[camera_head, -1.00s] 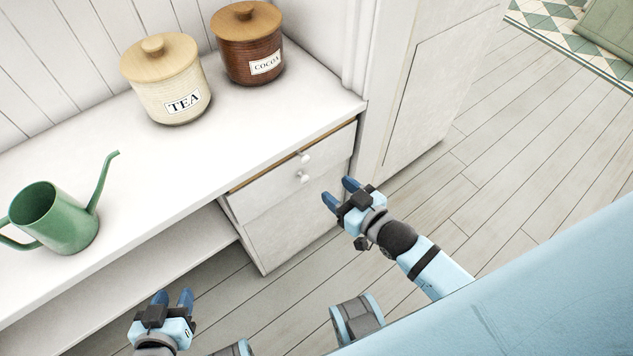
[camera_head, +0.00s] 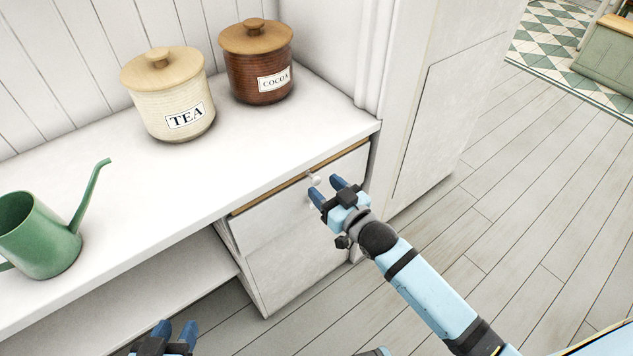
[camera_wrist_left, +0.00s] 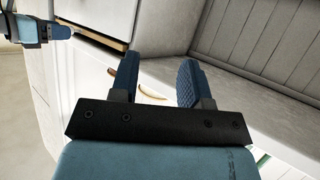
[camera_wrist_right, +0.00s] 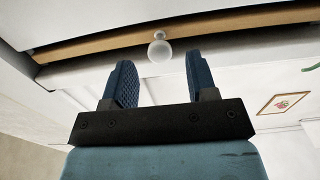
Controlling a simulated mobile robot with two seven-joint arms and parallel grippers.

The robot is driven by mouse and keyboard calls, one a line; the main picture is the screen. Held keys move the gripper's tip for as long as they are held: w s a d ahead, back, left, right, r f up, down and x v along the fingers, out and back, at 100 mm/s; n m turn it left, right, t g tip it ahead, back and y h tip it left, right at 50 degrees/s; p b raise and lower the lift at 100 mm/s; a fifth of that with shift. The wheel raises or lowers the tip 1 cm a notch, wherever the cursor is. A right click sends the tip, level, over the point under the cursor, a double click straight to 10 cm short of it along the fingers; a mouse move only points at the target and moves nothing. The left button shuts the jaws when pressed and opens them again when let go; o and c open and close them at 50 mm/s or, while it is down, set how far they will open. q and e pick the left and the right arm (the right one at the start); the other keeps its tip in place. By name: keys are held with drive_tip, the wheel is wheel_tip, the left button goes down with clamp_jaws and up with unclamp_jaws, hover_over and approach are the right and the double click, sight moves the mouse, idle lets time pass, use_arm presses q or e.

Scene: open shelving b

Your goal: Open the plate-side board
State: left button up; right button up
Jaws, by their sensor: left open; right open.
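A thin wood-edged board (camera_head: 290,182) sits under the white counter top, above a white drawer front (camera_head: 285,215). A round white knob (camera_head: 314,179) shows at the board's edge; a lower knob is mostly hidden behind my right gripper. My right gripper (camera_head: 326,186) is open and empty, close in front of the knobs. In the right wrist view a knob (camera_wrist_right: 159,48) lies beyond the gap between the fingertips, below a wooden strip (camera_wrist_right: 200,32). My left gripper (camera_head: 175,330) is open and empty, low in front of the open shelf. No plate is in view.
On the counter (camera_head: 200,180) stand a tea jar (camera_head: 168,95), a cocoa jar (camera_head: 257,62) and a green watering can (camera_head: 40,235). A white panelled cabinet side (camera_head: 440,110) rises right of the drawer. The wooden floor (camera_head: 530,220) at right is clear.

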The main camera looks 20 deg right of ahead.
sight(318, 182)
drive_tip(key=shift+x, duration=1.85)
clamp_jaws()
